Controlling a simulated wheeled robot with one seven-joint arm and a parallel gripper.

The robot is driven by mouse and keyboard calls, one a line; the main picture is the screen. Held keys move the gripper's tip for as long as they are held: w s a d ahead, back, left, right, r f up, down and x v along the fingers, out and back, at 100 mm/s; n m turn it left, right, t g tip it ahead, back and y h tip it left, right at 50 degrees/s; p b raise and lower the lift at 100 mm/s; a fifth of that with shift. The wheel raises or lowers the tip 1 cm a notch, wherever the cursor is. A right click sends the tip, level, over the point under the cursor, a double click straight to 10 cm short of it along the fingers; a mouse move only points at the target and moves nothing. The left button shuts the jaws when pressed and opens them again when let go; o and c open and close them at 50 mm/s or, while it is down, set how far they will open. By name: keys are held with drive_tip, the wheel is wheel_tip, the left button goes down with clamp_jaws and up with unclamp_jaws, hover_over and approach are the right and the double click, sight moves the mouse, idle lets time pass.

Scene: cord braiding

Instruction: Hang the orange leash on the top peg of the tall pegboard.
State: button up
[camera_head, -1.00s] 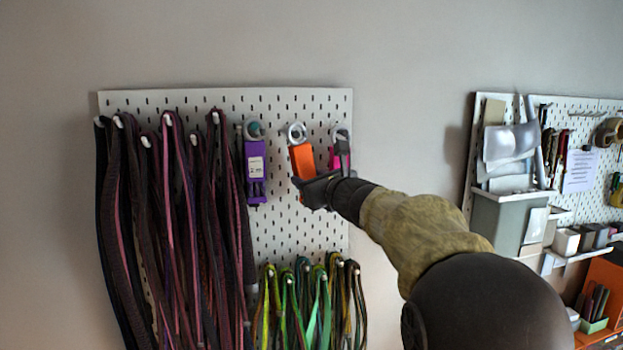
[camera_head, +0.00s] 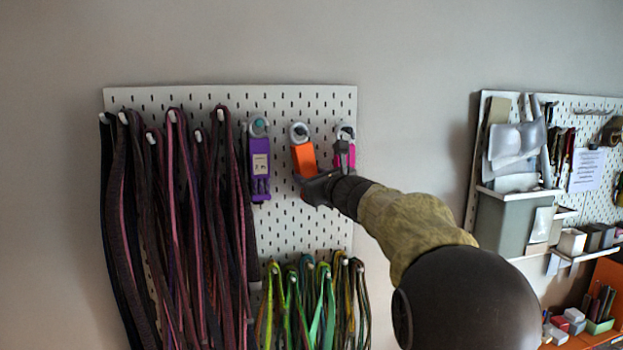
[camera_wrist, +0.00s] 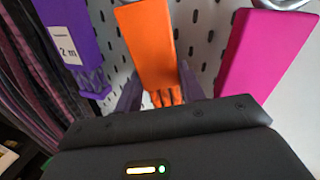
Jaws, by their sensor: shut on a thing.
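The orange leash (camera_head: 303,158) is an orange block with a metal ring at its top, upright against the tall pegboard (camera_head: 230,97). Its ring is at a peg in the board's upper row; a peg tip seems to show inside it, but I cannot tell how deep. My gripper (camera_head: 303,183) is shut on the lower part of the leash. In the wrist view, the orange leash (camera_wrist: 152,45) stands between the two dark fingers of my gripper (camera_wrist: 160,93), its braided lower end just between them. Its ring is out of that view.
A purple leash (camera_head: 260,165) hangs to the left and a pink leash (camera_head: 351,157) close to the right, partly behind my arm. Dark cords (camera_head: 175,220) fill the board's left side; green and yellow cords (camera_head: 315,300) hang below. A grey bin (camera_head: 502,225) stands right.

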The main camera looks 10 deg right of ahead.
drive_tip(key=o, duration=1.2)
drive_tip(key=shift+c, duration=0.2)
drive_tip(key=shift+s+r+p, duration=0.25)
drive_tip(key=shift+r+p, duration=0.1)
drive_tip(key=shift+p, duration=0.15)
drive_tip(key=s+b, duration=0.3)
drive_tip(key=s, duration=0.6)
drive_tip(key=w+a+f+n+g+y, duration=0.1)
drive_tip(key=w+f+n+g+y, duration=0.1)
drive_tip(key=f, duration=0.9)
drive_tip(key=w+a+f+n+g+y+b, duration=0.1)
drive_tip(key=w+f+n+g+y, duration=0.1)
drive_tip(key=f, duration=0.9)
drive_tip(key=w+a+f+n+g+y, duration=0.1)
drive_tip(key=f+n+g+y, duration=0.2)
drive_tip(key=f, duration=0.8)
drive_tip(key=shift+w+a+f+n+g, duration=0.2)
drive_tip(key=shift+w+a+n+g, duration=0.3)
drive_tip(key=shift+g, duration=0.7)
drive_tip(key=shift+s+d, duration=0.1)
drive_tip(key=shift+d, duration=0.1)
